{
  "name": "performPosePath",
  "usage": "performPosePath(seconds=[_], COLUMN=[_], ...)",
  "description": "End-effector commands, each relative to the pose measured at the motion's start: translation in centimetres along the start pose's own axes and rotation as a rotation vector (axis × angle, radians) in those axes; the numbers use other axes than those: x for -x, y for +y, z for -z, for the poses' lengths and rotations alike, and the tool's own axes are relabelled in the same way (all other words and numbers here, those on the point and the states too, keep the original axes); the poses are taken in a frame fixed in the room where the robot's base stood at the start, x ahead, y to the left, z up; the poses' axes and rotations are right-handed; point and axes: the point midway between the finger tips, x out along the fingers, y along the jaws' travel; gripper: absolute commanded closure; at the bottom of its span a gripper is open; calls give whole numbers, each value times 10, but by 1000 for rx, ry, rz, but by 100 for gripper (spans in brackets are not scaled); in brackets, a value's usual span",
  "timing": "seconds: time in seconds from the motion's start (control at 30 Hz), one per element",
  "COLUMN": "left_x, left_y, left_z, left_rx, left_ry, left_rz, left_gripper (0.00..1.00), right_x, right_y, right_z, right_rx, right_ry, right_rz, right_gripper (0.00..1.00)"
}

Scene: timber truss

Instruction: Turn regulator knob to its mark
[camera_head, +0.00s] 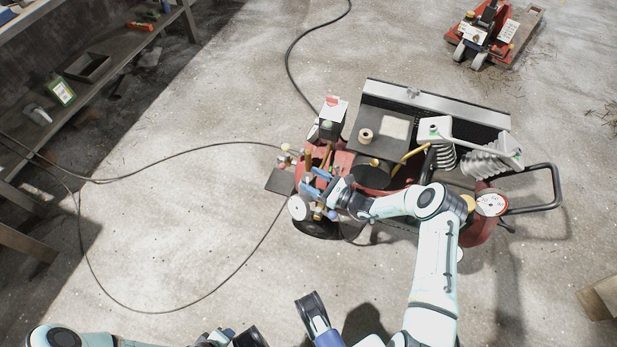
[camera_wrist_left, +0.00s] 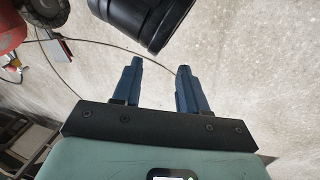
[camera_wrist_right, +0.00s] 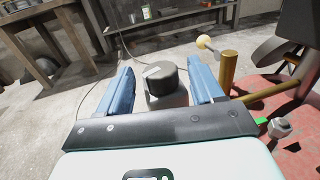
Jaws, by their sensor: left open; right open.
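The regulator knob appears to be the dark grey cylinder (camera_wrist_right: 160,80) with a paler lower part, standing between my right gripper's fingers in the right wrist view. My right gripper (camera_head: 319,190) is open at the left end of the red compressor in the head view; it also shows in the right wrist view (camera_wrist_right: 163,88). I cannot tell whether either finger touches the knob. The knob's mark cannot be made out. My left gripper (camera_wrist_left: 158,85) is open and empty, away from the compressor, with bare floor beyond its fingers.
The red compressor (camera_head: 481,231) carries hoses, fittings and a black handle. A brass post (camera_wrist_right: 228,72) and a pale ball-tipped lever (camera_wrist_right: 205,42) stand close right of my right gripper. A black hose (camera_head: 190,150) crosses the floor. A shelf (camera_head: 100,70) is at left.

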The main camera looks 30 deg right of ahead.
Motion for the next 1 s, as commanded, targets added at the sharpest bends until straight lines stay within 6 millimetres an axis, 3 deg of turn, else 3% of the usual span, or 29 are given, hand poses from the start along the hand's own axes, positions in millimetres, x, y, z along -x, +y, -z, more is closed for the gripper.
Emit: performPosePath(seconds=[0.1,0.3,0.7,0.83,0.87,0.97,1.0], left_x=[8,13,14,24,28,32,35], left_y=[3,4,5,7,8,9,10], left_z=[-8,-17,-19,-23,-26,-28,-30], left_rx=[-3,-4,-5,-5,-6,-6,-7], left_ry=[-25,-50,-56,-71,-80,-88,-93], left_rz=[-2,-3,-3,-4,-4,-4,-3], left_gripper=[57,57,57,57,57,57,57], right_x=[23,48,54,52,50,32,27], right_y=[-1,0,0,5,8,67,95], right_z=[-2,-1,0,-12,-16,-11,-11], right_rx=[-1,-1,-1,4,7,51,75], right_ry=[2,1,1,-2,-3,-2,-4], right_rz=[2,1,-1,-16,-28,-225,-321], right_gripper=[34,34,33,33,33,33,33])
